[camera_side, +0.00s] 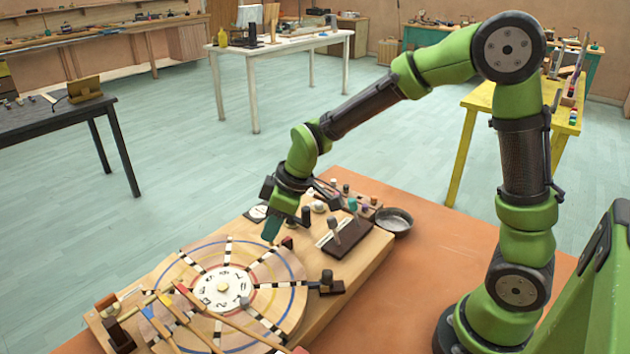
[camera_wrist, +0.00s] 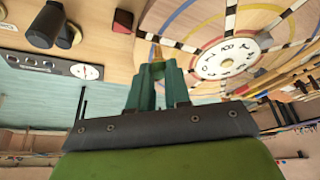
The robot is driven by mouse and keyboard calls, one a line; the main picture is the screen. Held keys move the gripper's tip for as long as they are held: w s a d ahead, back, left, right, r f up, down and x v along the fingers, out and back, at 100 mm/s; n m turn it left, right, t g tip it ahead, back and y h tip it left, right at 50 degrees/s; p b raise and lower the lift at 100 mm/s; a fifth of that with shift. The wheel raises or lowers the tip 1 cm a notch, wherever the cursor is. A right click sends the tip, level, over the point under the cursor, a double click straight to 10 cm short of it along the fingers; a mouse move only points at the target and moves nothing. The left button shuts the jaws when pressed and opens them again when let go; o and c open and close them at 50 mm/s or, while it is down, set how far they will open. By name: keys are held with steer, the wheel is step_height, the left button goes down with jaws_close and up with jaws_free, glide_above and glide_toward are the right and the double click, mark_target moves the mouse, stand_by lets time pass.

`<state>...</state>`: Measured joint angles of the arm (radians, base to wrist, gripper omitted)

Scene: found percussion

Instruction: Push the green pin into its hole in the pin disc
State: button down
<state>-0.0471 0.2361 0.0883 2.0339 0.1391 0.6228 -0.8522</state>
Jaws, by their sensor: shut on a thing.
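The pin disc (camera_side: 284,302) is a round wooden plate with coloured rings, striped spokes and a white numbered centre. It lies on the wooden board in the side view and fills the upper right of the wrist view (camera_wrist: 188,20). My gripper (camera_side: 271,232) points down near the disc's far right rim in the side view.
Wooden mallets (camera_side: 190,315) lie across the disc's near left side. Dark knobs (camera_wrist: 45,25) stand on the board beside my gripper. A dark block with a lever (camera_side: 345,238) and a round metal dish (camera_side: 393,222) are to the right. Bare orange tabletop (camera_side: 400,300) lies in front.

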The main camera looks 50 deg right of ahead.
steer(key=shift+f, duration=1.75)
stand_by(1.0)
steer(key=c, duration=1)
jaws_free()
steer(key=v, duration=1.6)
steer(key=s+d+r+m+t, duration=0.1)
steer(key=s+d+m+t, duration=0.1)
steer(key=s+m, duration=0.8)
steer(key=s+t, duration=0.1)
steer(key=s, duration=0.1)
steer(key=shift+s+r+m+h, duration=0.25)
steer(key=shift+s+m+h, duration=0.05)
steer(key=shift+s+m, duration=0.1)
